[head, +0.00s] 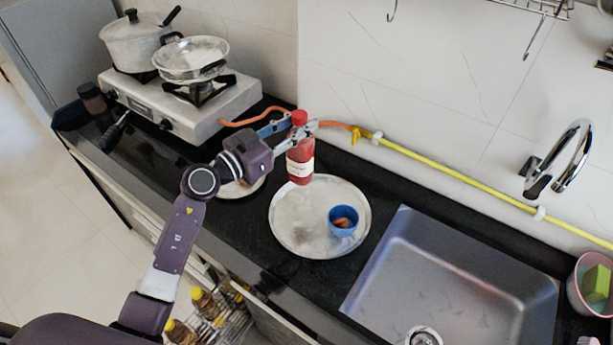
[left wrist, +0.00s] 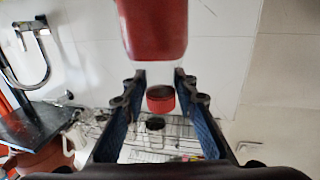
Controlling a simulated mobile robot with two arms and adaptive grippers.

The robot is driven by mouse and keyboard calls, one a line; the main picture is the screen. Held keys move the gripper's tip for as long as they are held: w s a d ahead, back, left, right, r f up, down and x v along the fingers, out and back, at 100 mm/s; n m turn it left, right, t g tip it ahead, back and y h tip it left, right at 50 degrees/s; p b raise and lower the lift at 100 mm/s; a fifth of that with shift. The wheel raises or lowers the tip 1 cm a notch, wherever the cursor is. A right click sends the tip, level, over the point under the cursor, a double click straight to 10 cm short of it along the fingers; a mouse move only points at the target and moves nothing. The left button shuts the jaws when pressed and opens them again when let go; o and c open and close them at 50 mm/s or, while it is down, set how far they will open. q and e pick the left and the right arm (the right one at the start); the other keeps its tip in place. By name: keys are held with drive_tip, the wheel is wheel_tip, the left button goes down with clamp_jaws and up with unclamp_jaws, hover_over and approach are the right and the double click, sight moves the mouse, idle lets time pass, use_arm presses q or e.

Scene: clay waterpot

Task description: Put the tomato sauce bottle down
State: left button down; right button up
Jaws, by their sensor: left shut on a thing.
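The tomato sauce bottle (head: 300,166), red with a white label and red cap, is upright in the head view. Its base overlaps the back edge of the round metal tray (head: 288,232); I cannot tell whether it touches. My left gripper (head: 299,131) reaches in from the left and is shut on the bottle just below the cap. In the left wrist view, the bottle's red body (left wrist: 152,28) is at the top and its cap shows between the fingers of my left gripper (left wrist: 160,76). My right gripper is not in view.
A blue cup (head: 343,221) stands on the tray's right side. A sink (head: 450,270) lies to the right. A stove (head: 180,105) with a pot (head: 133,45) and a pan (head: 192,60) is at the left. A yellow pipe (head: 440,167) runs along the wall. The tray's left part is clear.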

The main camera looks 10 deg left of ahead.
sight(302, 166)
use_arm(q)
drive_tip(key=f+b, duration=0.1)
drive_tip(key=f, duration=0.2)
drive_tip(key=f+b, duration=0.1)
drive_tip(key=f, duration=0.2)
drive_tip(key=f+b, duration=0.1)
drive_tip(key=f, duration=0.2)
drive_tip(key=shift+w+d, duration=0.15)
drive_tip(key=shift+d, duration=0.15)
wheel_tip(302, 166, down, 3)
drive_tip(key=shift+a+f+b, duration=0.1)
drive_tip(key=shift+f+b, duration=0.1)
drive_tip(key=shift+b, duration=0.6)
drive_tip(key=shift+f, duration=0.55)
drive_tip(key=c, duration=1.5)
unclamp_jaws()
drive_tip(key=shift+f, duration=0.15)
